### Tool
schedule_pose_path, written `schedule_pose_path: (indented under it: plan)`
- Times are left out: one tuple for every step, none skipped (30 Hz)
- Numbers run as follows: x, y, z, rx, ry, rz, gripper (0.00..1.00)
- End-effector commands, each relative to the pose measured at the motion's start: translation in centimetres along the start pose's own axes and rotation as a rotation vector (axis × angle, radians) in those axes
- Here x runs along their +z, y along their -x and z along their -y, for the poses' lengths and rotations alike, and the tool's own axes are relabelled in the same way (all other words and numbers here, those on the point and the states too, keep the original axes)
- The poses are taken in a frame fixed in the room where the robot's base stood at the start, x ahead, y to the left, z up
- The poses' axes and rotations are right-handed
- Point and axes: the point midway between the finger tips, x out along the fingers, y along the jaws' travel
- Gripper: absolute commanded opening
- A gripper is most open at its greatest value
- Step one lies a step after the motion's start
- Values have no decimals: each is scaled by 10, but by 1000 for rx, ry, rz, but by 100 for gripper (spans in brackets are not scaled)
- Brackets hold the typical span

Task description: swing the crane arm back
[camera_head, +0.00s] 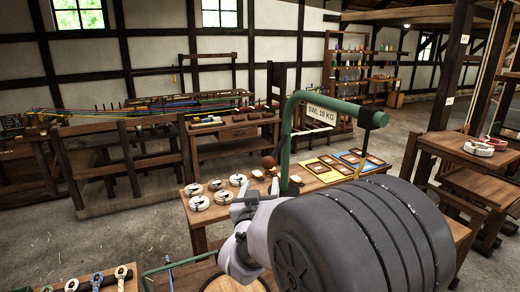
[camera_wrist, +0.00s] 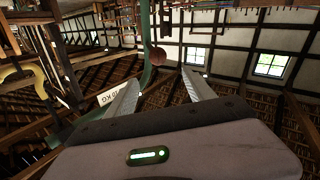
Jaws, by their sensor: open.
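The green crane stands on the near bench in the head view; its upright post (camera_head: 286,150) bends into a crane arm (camera_head: 335,97) reaching right, with a dark block at its tip. A white plate marked SWL 10 KG (camera_head: 320,115) hangs under the arm. A dark red ball (camera_head: 268,162) shows just left of the post; in the wrist view the ball (camera_wrist: 158,57) appears beyond and between the fingertips. The green post (camera_wrist: 149,45) is beside it. My gripper (camera_wrist: 160,88) is open, with nothing visibly held. In the head view my own arm partly hides it.
Several white rope coils (camera_head: 222,196) lie left of the post on the bench. Yellow and blue trays (camera_head: 330,167) lie right of it. A bench with ropes (camera_head: 185,105) stands behind. A wooden post (camera_head: 445,90) and table with coils (camera_head: 480,146) are at right. Floor shows at left.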

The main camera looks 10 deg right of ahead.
Motion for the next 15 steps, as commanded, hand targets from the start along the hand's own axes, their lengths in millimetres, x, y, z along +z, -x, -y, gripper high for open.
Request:
schedule_pose_path:
  plan:
    - [2,-12,-1,3,-2,2,62]
    - [2,-20,-2,3,-2,1,62]
    - [2,-32,-1,3,-3,2,62]
    - [2,-42,-2,3,-2,1,62]
    - [2,-51,-2,3,-2,2,62]
    - [2,-63,-1,2,-3,2,62]
    - [2,-73,-2,3,-3,1,62]
    - [2,-82,-1,2,-3,2,62]
    - [2,-94,-1,1,-3,1,62]
    - [1,-102,-2,2,-4,0,62]
    - [2,-110,-2,1,-4,2,62]
    - [2,-119,-1,1,-3,1,62]
    - [2,-126,-1,0,-4,1,62]
    - [1,-131,-1,0,-3,0,62]
    - [1,-138,-1,0,-3,1,62]
